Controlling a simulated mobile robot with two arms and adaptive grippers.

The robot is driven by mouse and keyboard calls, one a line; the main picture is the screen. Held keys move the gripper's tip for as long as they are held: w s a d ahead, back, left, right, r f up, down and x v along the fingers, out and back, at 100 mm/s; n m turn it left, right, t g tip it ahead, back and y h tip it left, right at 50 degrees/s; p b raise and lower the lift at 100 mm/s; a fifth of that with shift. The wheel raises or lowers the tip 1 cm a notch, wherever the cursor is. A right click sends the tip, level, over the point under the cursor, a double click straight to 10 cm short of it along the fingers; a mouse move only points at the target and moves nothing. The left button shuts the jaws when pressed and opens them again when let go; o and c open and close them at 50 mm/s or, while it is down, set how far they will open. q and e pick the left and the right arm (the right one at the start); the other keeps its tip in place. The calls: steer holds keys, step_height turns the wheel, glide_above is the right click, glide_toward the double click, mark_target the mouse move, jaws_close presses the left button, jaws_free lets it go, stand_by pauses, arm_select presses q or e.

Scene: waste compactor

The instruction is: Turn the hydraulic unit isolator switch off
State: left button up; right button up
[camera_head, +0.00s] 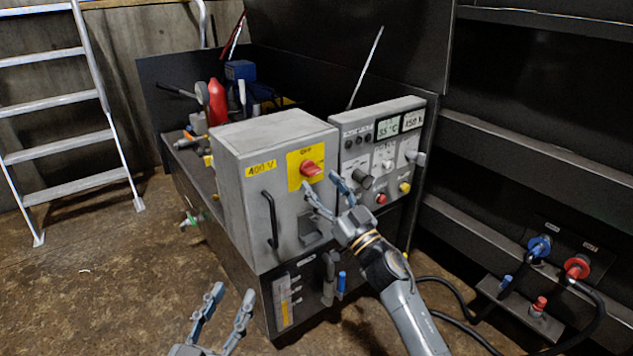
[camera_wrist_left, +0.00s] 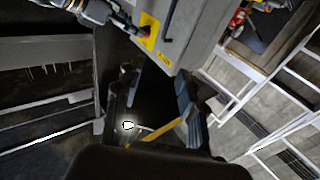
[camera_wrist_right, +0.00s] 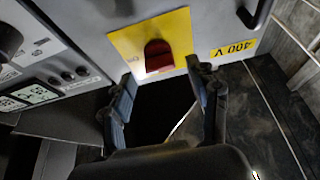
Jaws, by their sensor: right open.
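The isolator switch (camera_head: 311,169) is a red knob on a yellow plate (camera_head: 294,176) on the front of the grey 400 V cabinet (camera_head: 262,140). It also shows in the right wrist view (camera_wrist_right: 158,56), just beyond the fingertips, and small in the left wrist view (camera_wrist_left: 144,32). My right gripper (camera_head: 326,190) is open and empty, just in front of and slightly below the knob, with no clear contact. My left gripper (camera_head: 228,300) is open and empty, low over the floor in front of the cabinet, far from the switch.
A black handle (camera_head: 270,220) stands on the cabinet door left of the switch. A control panel (camera_head: 380,150) with displays and knobs adjoins on the right. A ladder (camera_head: 60,110) leans at the left. Hose couplings (camera_head: 540,246) sit at lower right. The floor at left is mostly clear.

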mark_target(315, 175)
arm_select(q)
steer(key=shift+s+d+r+t+h, duration=0.15)
steer(key=shift+r+t, duration=0.45)
steer(key=shift+r, duration=0.35)
steer(key=shift+s+d+r+t+h, duration=0.15)
steer(key=shift+r+t, duration=0.45)
steer(key=shift+r, duration=0.35)
arm_select(e)
steer(key=shift+x, duration=1.5)
arm_select(q)
steer(key=shift+a, duration=0.1)
arm_select(e)
steer(key=c, duration=1.2)
